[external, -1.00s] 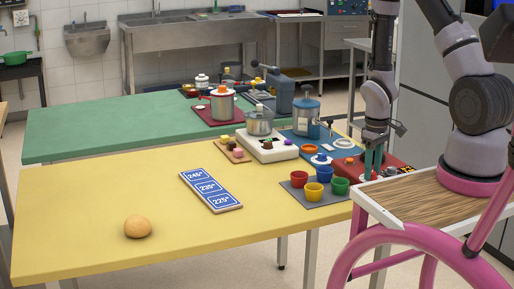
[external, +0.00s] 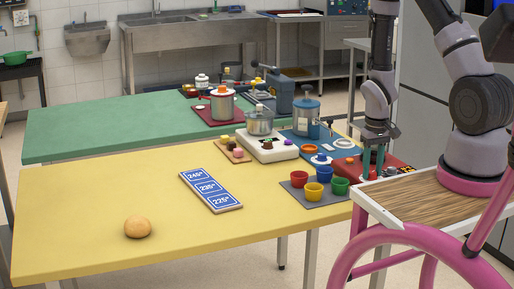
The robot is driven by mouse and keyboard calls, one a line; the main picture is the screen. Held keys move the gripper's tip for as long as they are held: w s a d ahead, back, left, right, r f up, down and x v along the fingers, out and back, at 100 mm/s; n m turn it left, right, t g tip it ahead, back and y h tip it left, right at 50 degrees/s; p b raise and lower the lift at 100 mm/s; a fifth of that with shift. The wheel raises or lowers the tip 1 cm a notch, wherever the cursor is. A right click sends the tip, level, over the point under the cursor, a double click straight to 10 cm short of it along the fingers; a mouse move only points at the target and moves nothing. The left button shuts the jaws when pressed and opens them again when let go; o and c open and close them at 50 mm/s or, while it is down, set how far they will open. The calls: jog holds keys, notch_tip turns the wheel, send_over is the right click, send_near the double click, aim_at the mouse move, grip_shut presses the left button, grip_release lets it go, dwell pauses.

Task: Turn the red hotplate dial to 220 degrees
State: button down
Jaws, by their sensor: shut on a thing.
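The red hotplate (external: 400,162) sits at the right end of the yellow table, partly behind my gripper and beside my arm's base. My gripper (external: 372,173) points straight down at the hotplate's near left part, with its teal fingers shut on the dial. The dial itself is mostly hidden between the fingers, and its angle cannot be read. A blue board (external: 210,190) with 245°, 235° and 225° lies flat on the table.
Coloured cups (external: 313,190) stand on a grey mat just left of my gripper. A blue hotplate (external: 322,147) and a white one (external: 267,149) with a metal pot are further back. A dough ball (external: 138,227) lies at the front left. The table's middle is largely clear.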

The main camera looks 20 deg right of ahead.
aim_at(372, 172)
jog(key=shift+c, duration=2.2)
grip_release()
jog(key=shift+r, duration=0.1)
notch_tip(372, 172, up, 11)
jog(key=shift+f, duration=0.2)
